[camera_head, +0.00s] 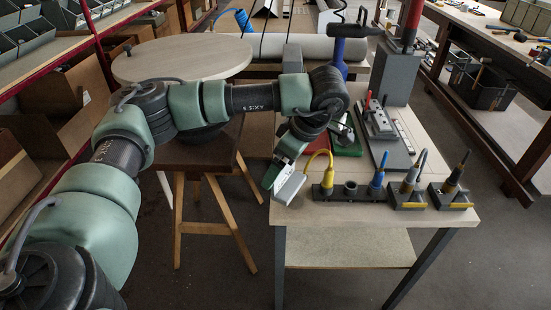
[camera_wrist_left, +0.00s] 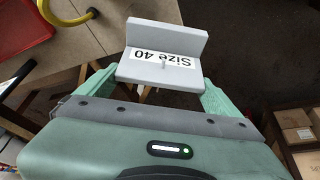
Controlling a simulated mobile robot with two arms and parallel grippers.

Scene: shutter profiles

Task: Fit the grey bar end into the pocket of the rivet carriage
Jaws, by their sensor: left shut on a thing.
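The grey bar end (camera_head: 290,187) is an L-shaped light grey piece, held at the front left edge of the bench. In the left wrist view the bar end (camera_wrist_left: 166,38) carries a white label reading "Size 40". My left gripper (camera_head: 277,176) is shut on it, with a green finger on each side in the left wrist view (camera_wrist_left: 158,88). What looks like the rivet carriage (camera_head: 379,121) sits on the dark base plate of the press, to the right of and behind the bar end, apart from it. Its pocket is too small to make out. My right gripper is not in view.
A tool rack (camera_head: 345,194) with yellow and blue tools stands close right of the bar end, with two small stands (camera_head: 408,199) beyond. A green tray (camera_head: 347,143) lies behind. The press column (camera_head: 396,72) rises at the back. Bare bench top (camera_head: 330,216) shows in front.

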